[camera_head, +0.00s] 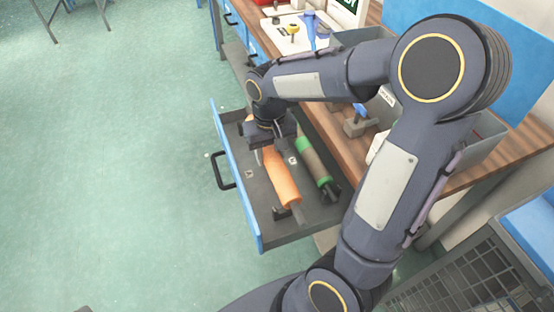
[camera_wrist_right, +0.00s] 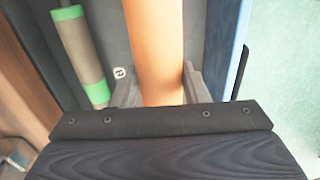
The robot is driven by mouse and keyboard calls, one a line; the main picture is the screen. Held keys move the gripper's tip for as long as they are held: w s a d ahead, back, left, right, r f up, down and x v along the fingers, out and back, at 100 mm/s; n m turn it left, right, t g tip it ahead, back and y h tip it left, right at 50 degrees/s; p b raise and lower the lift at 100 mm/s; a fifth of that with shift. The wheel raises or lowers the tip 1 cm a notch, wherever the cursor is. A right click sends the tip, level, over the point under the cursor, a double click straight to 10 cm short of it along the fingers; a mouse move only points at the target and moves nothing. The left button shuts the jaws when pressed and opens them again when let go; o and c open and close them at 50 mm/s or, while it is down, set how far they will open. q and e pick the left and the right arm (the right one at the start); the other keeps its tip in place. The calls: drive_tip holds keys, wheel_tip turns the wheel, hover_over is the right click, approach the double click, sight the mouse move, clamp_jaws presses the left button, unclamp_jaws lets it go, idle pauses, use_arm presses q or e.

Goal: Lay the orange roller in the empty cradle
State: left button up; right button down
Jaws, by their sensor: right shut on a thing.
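The orange roller (camera_head: 281,179) is in the open drawer (camera_head: 262,218), lying lengthwise along it, left of a green-banded roller (camera_head: 315,163). My right gripper (camera_head: 268,146) reaches down into the drawer and is shut on the orange roller near its far end. In the right wrist view the orange roller (camera_wrist_right: 155,50) passes between the two fingers of the gripper (camera_wrist_right: 157,88). The green-banded roller (camera_wrist_right: 80,52) lies beside it. A dark cradle bracket (camera_head: 282,213) shows below the near end of the orange roller. I cannot tell whether the roller touches it. My left gripper is out of view.
The drawer has a blue front with a black handle (camera_head: 222,170). The wooden bench top (camera_head: 335,128) runs along its right side, with grey bins and tools on it. Green floor (camera_head: 120,180) is clear to the left. A wire basket (camera_head: 450,285) stands at the lower right.

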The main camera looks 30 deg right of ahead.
drive_tip(key=w+f, duration=0.4)
drive_tip(key=w+d+f, duration=0.1)
drive_tip(key=w+f, duration=0.1)
drive_tip(key=shift+w+f, duration=0.2)
drive_tip(key=shift+w, duration=0.15)
drive_tip(key=shift+w+d+f+b, duration=0.1)
drive_tip(key=shift+f+b, duration=0.2)
drive_tip(key=shift+f, duration=1.35)
drive_tip(key=shift+f, duration=0.2)
drive_tip(key=c, duration=0.8)
unclamp_jaws()
